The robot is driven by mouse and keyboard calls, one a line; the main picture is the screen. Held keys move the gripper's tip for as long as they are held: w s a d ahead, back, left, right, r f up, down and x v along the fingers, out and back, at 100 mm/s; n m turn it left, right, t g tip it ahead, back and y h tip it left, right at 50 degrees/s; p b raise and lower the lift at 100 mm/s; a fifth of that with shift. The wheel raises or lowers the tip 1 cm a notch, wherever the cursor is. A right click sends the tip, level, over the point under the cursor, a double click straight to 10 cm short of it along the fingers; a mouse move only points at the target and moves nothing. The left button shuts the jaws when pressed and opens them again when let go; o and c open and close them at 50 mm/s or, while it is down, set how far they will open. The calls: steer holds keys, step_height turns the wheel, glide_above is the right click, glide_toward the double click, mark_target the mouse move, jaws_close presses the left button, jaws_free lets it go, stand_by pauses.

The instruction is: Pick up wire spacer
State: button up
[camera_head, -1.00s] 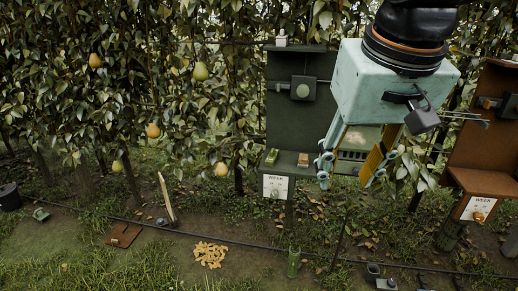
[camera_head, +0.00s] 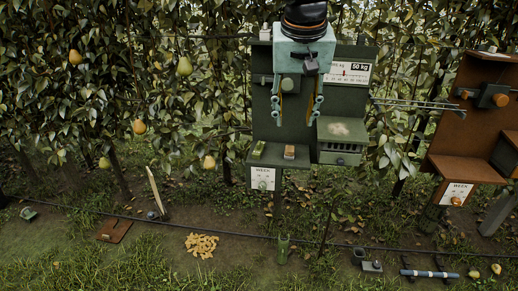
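My gripper (camera_head: 296,116) is open and empty, its teal fingers pointing down and spread apart in front of the green station (camera_head: 296,65). On the station's shelf, below the fingers, lie a small yellow-green block (camera_head: 258,149) and a small orange-brown block (camera_head: 290,152). I cannot tell for sure which of these things is the wire spacer. No contact between the fingers and any object is visible.
A scale (camera_head: 341,130) with a dial is on the station's right side. A rust-brown station (camera_head: 470,125) stands at the far right. Pears (camera_head: 185,66) hang among the leaves at left.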

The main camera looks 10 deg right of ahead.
steer(key=w+a+f+m+p, duration=0.1)
steer(key=w+f+p, duration=0.15)
steer(key=w, duration=0.75)
steer(key=w+f+p, duration=0.1)
steer(key=w+f, duration=0.3)
steer(key=w, duration=0.6)
steer(key=m+p, duration=0.1)
steer(key=p, duration=0.3)
glide_toward(259, 143)
steer(key=shift+s+a+r+h, duration=0.15)
steer(key=shift+s+a+r, duration=0.1)
steer(key=shift+r, duration=0.25)
steer(key=shift+s+a+r+h, duration=0.15)
steer(key=shift+s+a+r, duration=0.1)
steer(key=shift+r, duration=0.25)
steer(key=shift+f, duration=0.1)
steer(key=shift+x, duration=4.2)
steer(key=shift+w, duration=0.1)
steer(key=shift+x, duration=2.55)
steer(key=shift+c, duration=0.9)
